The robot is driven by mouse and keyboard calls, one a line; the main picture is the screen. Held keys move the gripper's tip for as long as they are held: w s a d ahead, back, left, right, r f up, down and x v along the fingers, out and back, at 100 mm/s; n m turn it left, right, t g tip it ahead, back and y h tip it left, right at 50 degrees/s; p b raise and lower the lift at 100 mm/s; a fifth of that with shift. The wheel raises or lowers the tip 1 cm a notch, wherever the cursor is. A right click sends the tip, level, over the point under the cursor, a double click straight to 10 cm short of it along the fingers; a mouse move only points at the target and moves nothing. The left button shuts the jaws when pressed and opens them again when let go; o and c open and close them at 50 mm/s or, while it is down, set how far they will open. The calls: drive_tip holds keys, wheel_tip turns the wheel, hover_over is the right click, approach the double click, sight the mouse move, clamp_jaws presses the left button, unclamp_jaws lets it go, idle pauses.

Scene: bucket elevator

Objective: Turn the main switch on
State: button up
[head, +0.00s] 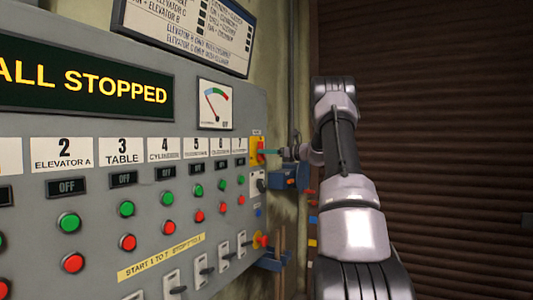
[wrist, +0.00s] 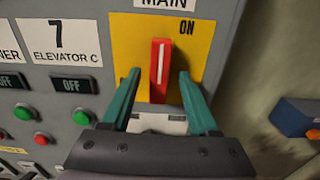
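The main switch is a red handle with a white line (wrist: 160,70) on a yellow plate (wrist: 125,38). The handle stands upright in the wrist view, its top beside and a little below the word ON. In the head view the yellow plate (head: 256,143) is at the panel's right edge. My gripper (wrist: 159,76) is open, with one teal finger on each side of the handle and a visible gap on both sides. I cannot tell how deep the fingertips reach. In the head view my gripper (head: 268,152) is side-on at the switch.
The grey panel (head: 220,260) carries green and red buttons and OFF indicators. Its display (head: 85,85) reads ALL STOPPED. A gauge (head: 215,104) is above the switch's left. A blue box (head: 288,178) sits just right of the panel. A brown slatted wall (head: 440,110) is at right.

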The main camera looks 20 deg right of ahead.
drive_tip(key=v, duration=1)
drive_tip(key=shift+s+d, duration=0.25)
drive_tip(key=shift+s, duration=0.05)
drive_tip(key=s+a+r+n+g+h, duration=0.1)
drive_tip(key=s+a+n+g, duration=0.1)
drive_tip(key=s+a+n, duration=0.45)
drive_tip(key=s+a+n+g, duration=0.1)
drive_tip(key=s+a+g, duration=0.2)
drive_tip(key=a, duration=0.6)
drive_tip(key=s+a+r+n+g+h, duration=0.1)
drive_tip(key=s+a+n+g, duration=0.15)
drive_tip(key=s+a, duration=0.4)
drive_tip(key=s+a+f+n+h, duration=0.2)
drive_tip(key=s+n, duration=0.3)
drive_tip(key=s, duration=0.2)
drive_tip(key=s+a+f+n+h, duration=0.2)
drive_tip(key=s+n, duration=0.2)
drive_tip(key=s, duration=0.4)
drive_tip(key=s+a+f+n+h, duration=0.2)
drive_tip(key=s+n, duration=0.3)
drive_tip(key=s, duration=0.3)
drive_tip(key=shift+s+a+n+h, duration=0.2)
drive_tip(key=shift+a+n+h, duration=0.1)
drive_tip(key=shift+a+h, duration=0.25)
